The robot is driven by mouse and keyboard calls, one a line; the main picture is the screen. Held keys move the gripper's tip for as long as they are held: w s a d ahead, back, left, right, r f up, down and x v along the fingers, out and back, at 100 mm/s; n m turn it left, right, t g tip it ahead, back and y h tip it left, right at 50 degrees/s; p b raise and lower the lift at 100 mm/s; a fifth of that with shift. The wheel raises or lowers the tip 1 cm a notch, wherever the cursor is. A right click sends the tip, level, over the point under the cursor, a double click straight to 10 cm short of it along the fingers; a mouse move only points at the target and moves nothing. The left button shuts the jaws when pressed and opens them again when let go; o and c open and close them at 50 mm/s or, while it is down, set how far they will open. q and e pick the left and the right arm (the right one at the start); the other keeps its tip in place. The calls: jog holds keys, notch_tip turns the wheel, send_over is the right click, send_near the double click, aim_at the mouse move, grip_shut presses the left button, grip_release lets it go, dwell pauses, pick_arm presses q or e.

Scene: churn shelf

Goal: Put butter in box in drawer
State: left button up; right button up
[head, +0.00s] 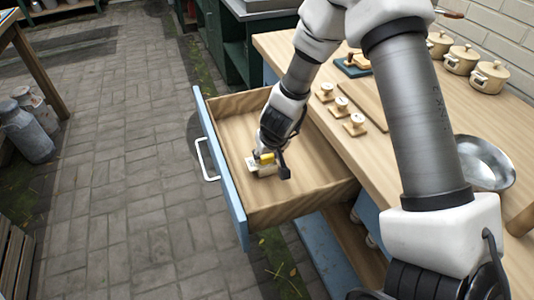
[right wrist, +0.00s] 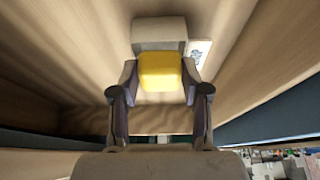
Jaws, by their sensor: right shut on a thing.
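The yellow butter (head: 267,157) is between the fingers of my right gripper (head: 272,168), low inside the open drawer (head: 238,107). In the right wrist view the butter (right wrist: 160,72) sits between the two fingertips, and my right gripper (right wrist: 160,85) is shut on it. A pale box (right wrist: 160,32) lies right against the butter's far side in that view. The box also shows beside the gripper in the head view (head: 253,163). I cannot tell whether the butter is inside the box or only touching it. My left gripper is not in view.
The blue-fronted drawer has a white handle (head: 206,160). On the wooden counter (head: 290,45) stand small wooden pieces (head: 341,104), several cream pots (head: 488,77) and a metal bowl (head: 487,162). The drawer floor around the gripper is mostly bare. Milk cans (head: 25,130) stand at the left.

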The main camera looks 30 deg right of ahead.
jog(key=shift+f+b, duration=0.4)
jog(key=shift+f, duration=0.15)
jog(key=shift+r+p, duration=0.1)
jog(key=shift+p, duration=0.25)
dwell(0.3)
jog(key=o, duration=1.2)
jog(key=c, duration=0.3)
jog(key=shift+c, duration=0.2)
